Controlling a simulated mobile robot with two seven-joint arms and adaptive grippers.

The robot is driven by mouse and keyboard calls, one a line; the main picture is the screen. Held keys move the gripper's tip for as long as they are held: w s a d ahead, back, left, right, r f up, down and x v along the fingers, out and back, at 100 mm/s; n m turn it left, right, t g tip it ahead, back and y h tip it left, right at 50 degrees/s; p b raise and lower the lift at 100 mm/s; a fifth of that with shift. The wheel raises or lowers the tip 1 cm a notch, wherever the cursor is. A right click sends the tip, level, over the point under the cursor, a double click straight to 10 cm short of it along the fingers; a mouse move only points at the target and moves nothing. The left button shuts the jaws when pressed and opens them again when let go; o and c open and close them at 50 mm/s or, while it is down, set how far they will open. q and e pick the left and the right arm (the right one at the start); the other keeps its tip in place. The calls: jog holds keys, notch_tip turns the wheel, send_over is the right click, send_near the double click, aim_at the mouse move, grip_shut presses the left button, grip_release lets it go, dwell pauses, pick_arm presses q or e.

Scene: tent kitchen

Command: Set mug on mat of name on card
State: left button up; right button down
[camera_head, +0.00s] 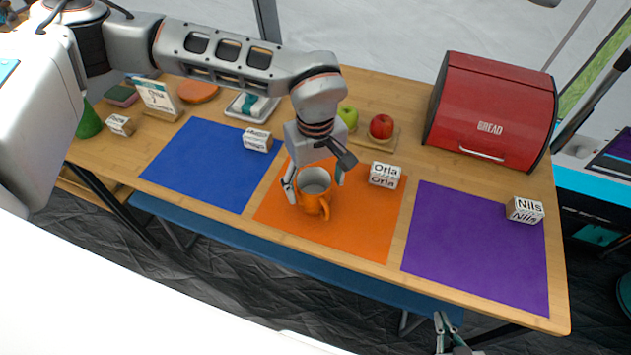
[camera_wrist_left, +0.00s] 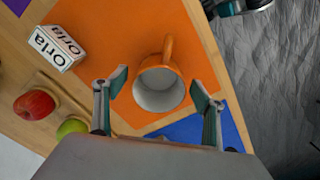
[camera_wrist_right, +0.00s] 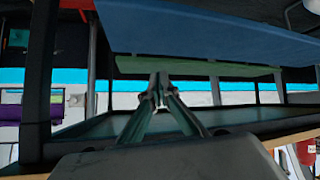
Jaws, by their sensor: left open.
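An orange mug (camera_head: 316,204) stands upright on the orange mat (camera_head: 370,235), and it also shows in the left wrist view (camera_wrist_left: 160,92). My left gripper (camera_head: 316,184) is open above the mug, its fingers on either side and apart from it. The orange mat has the Orla block (camera_head: 384,175) at its back corner. The purple mat (camera_head: 475,250) has the Nils block (camera_head: 524,210). The blue mat (camera_head: 195,165) has a block (camera_head: 257,140) with unreadable text. A small standing card (camera_head: 158,97) is at the back left, its writing too small to read. My right gripper (camera_wrist_right: 158,88) is shut and empty, below the table's front edge.
A red bread box (camera_head: 492,110) stands at the back right. A red apple (camera_head: 381,126) and green apple (camera_head: 348,117) sit behind the orange mat. A green cone (camera_head: 88,122) and another block (camera_head: 121,125) are at the left. The purple mat's middle is clear.

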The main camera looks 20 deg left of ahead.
pick_arm(q)
jog(key=shift+r, duration=0.3)
notch_tip(320, 180, up, 12)
jog(key=p, duration=0.1)
jog(key=shift+f, duration=0.15)
dwell(0.4)
jog(key=shift+s, duration=0.1)
